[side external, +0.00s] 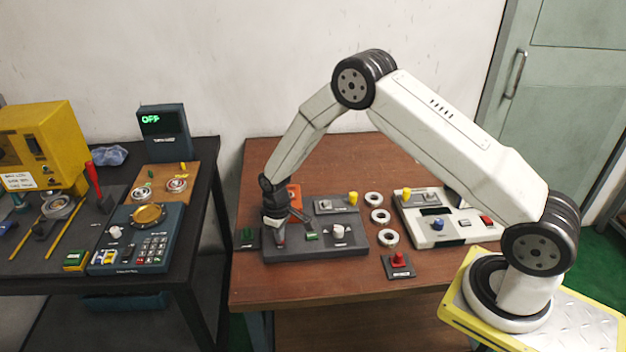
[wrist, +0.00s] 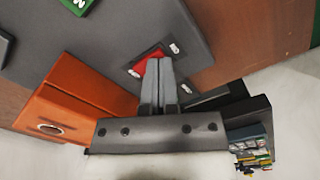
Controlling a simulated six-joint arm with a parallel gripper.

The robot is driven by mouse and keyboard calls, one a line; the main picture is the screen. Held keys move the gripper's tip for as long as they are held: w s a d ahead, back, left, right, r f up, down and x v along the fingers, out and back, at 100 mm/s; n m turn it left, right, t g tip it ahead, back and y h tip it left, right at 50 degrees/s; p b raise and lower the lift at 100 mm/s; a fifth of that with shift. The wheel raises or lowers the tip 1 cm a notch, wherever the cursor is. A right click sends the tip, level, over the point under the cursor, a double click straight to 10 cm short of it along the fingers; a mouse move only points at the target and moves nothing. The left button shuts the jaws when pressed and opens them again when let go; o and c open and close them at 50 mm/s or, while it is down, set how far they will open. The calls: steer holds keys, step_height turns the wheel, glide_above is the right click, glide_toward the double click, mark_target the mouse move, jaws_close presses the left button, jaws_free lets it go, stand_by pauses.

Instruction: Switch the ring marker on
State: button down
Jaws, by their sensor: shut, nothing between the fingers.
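A dark grey panel device (side external: 316,250) lies on the brown table under my gripper; I cannot read a name on it. It carries a white knob (side external: 338,231) and a green button (side external: 311,237). My gripper (side external: 279,243) points down over its left end, shut and empty. In the wrist view the shut fingertips (wrist: 159,64) are over a red switch (wrist: 151,69) on the grey panel (wrist: 135,40), with a small white mark at each end. The fingers hide part of the switch. I cannot tell whether they touch it or which way it is tipped.
An orange block (wrist: 75,108) stands beside the fingers. Several pale rings (side external: 380,216) lie right of the panel, near a red button box (side external: 398,265) and a white panel (side external: 446,232). On the left table, a dark display box (side external: 164,133) reads OFF in green.

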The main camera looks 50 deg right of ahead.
steer(key=shift+r, duration=3.45)
steer(key=s+r+m+t, duration=0.1)
steer(key=s+r, duration=0.5)
steer(key=s, duration=0.4)
steer(key=s+r+m+t, duration=0.1)
steer(key=s+r+m, duration=0.1)
steer(key=s+r, duration=0.4)
steer(key=s, duration=0.5)
steer(key=shift+s+d+r+t, duration=0.15)
steer(key=shift+t, duration=0.15)
